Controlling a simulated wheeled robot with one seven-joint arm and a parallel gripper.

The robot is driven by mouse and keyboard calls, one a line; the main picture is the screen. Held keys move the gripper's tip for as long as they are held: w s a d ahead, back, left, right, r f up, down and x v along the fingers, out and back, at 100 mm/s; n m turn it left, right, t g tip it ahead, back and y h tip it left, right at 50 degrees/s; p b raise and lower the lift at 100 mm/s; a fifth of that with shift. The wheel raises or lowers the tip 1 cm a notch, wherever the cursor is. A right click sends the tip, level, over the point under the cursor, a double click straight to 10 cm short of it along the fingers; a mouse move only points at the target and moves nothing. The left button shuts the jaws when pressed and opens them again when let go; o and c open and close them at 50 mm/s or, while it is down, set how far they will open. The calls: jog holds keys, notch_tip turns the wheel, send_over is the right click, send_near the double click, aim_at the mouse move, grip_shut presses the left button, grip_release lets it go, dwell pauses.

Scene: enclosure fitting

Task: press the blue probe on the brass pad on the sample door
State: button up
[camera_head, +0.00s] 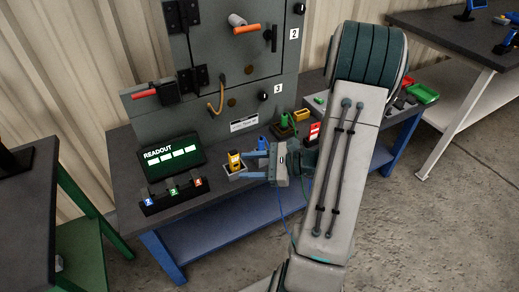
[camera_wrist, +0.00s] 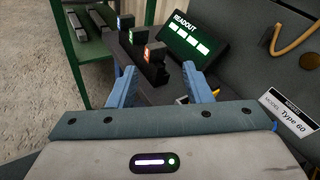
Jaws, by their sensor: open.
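A small blue upright piece (camera_head: 262,143), which looks like the blue probe, stands on the bench just behind my gripper. My gripper (camera_head: 252,165) is open over the bench front, its blue fingers pointing left. In the wrist view my gripper (camera_wrist: 161,85) shows nothing held between its fingers. The grey enclosure (camera_head: 215,110) stands behind, with doors carrying handles. A round brass spot (camera_head: 249,69) shows on its upper door, and another brass spot (camera_head: 232,102) on the lower panel. I cannot tell which one is the sample door's pad. The blue probe is not clear in the wrist view.
A yellow piece (camera_head: 234,160) in a grey holder stands close to my fingertips. A readout screen (camera_head: 172,157) and a numbered black block (camera_head: 174,197) are to the left. A green piece (camera_head: 284,120), a red-and-white block (camera_head: 314,131) and a green tray (camera_head: 424,93) lie to the right.

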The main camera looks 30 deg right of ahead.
jog(key=w+d+f+m+t+h, duration=0.1)
jog(key=d+f+m+t+h, duration=0.3)
jog(key=d, duration=0.3)
jog(key=d+f+m+t+h, duration=0.3)
jog(key=d+m+t, duration=0.1)
jog(key=d+m, duration=0.25)
jog(key=x, duration=0.4)
jog(key=b+x, duration=0.1)
jog(key=x, duration=0.3)
jog(key=shift+w+d, duration=0.15)
jog(key=shift+w, duration=0.2)
jog(key=shift+a+x, duration=0.2)
jog(key=shift+x, duration=1.15)
jog(key=shift+a+x, duration=0.2)
jog(key=shift+x, duration=1.15)
jog(key=shift+s+f, duration=0.1)
jog(key=shift+s, duration=0.1)
grip_shut()
